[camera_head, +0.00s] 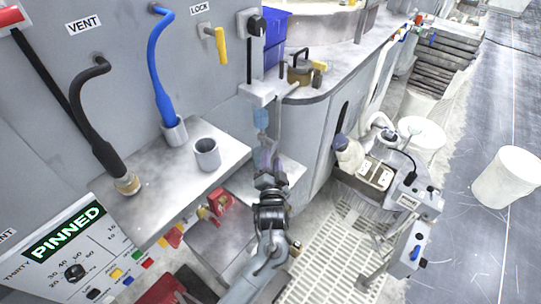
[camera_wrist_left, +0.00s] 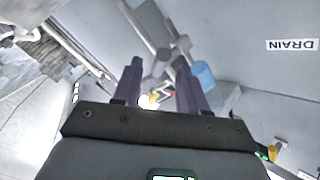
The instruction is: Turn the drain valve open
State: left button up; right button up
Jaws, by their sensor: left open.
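My left gripper (camera_head: 266,158) reaches up from the bottom of the head view, in front of the grey wall. In the left wrist view its two dark fingers (camera_wrist_left: 160,88) are apart, with nothing gripped between them. A light blue cylinder (camera_wrist_left: 203,75) stands just beyond the right-hand finger; it also shows above the gripper in the head view (camera_head: 261,117). A grey pipe-like bar (camera_wrist_left: 150,25) runs beside it. A DRAIN label (camera_wrist_left: 292,45) is upside down on the wall at the right. I cannot tell whether the fingers touch the cylinder. My right gripper is not seen.
A metal shelf (camera_head: 160,195) holds a grey cup (camera_head: 207,153), with black and blue hoses above it. A yellow LOCK lever (camera_head: 220,45) is on the wall. A control panel reading PINNED (camera_head: 68,232) is at lower left. A white bucket (camera_head: 507,177) stands on the floor.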

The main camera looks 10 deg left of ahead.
aim_at(271, 155)
pick_arm(q)
jog(key=shift+w+a+b, duration=0.15)
jog(key=shift+w+b, duration=0.2)
jog(key=shift+w, duration=0.7)
jog(key=shift+w+a+b, duration=0.15)
jog(key=shift+w+b, duration=0.15)
jog(key=shift+w, duration=0.7)
jog(key=shift+c, duration=0.3)
